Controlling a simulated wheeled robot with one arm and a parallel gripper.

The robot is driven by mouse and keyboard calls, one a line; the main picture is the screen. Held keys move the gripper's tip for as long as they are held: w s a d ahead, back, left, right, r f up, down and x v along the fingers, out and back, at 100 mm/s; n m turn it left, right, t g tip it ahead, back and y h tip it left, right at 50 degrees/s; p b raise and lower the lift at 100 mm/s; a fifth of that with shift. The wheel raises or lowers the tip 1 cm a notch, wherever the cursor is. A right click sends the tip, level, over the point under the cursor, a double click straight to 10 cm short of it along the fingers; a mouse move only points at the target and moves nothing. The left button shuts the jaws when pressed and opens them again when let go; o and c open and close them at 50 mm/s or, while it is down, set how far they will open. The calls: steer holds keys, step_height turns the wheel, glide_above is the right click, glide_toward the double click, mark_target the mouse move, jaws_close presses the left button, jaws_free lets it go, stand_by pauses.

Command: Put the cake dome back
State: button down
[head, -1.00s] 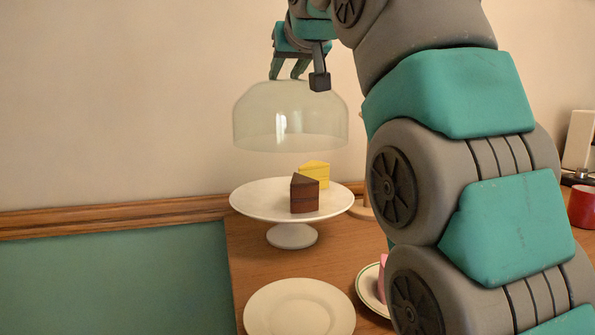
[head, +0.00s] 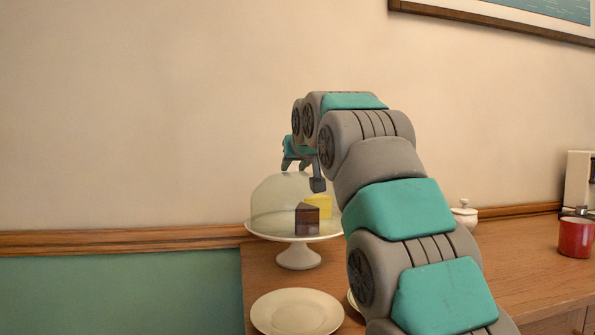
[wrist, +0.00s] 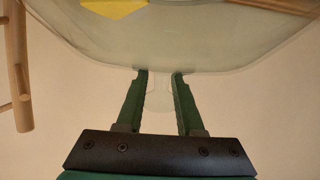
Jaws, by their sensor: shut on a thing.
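The clear glass cake dome (head: 268,203) is over the white cake stand (head: 298,256), around a brown cake slice (head: 306,220) and a yellow slice (head: 319,206). Its lower rim is at the plate; I cannot tell whether it touches or hovers slightly. My gripper (head: 296,168) is above the dome, pointing down. In the wrist view my gripper (wrist: 159,74) is shut on the dome's pale knob (wrist: 158,97), and the glass (wrist: 165,45) spreads beyond the fingers. The dome's right side is hidden by my arm in the head view.
An empty white plate (head: 297,312) lies on the wooden counter in front of the stand. A red mug (head: 575,237) and a lidded white pot (head: 464,213) stand to the right. A wooden rod (wrist: 18,65) shows at the left in the wrist view. The wall is behind.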

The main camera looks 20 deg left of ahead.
steer(key=shift+r, duration=0.1)
steer(key=c, duration=0.5)
jaws_free()
steer(key=shift+c, duration=0.2)
steer(key=b+v, duration=0.1)
steer(key=v, duration=1.1)
steer(key=shift+w+r, duration=0.1)
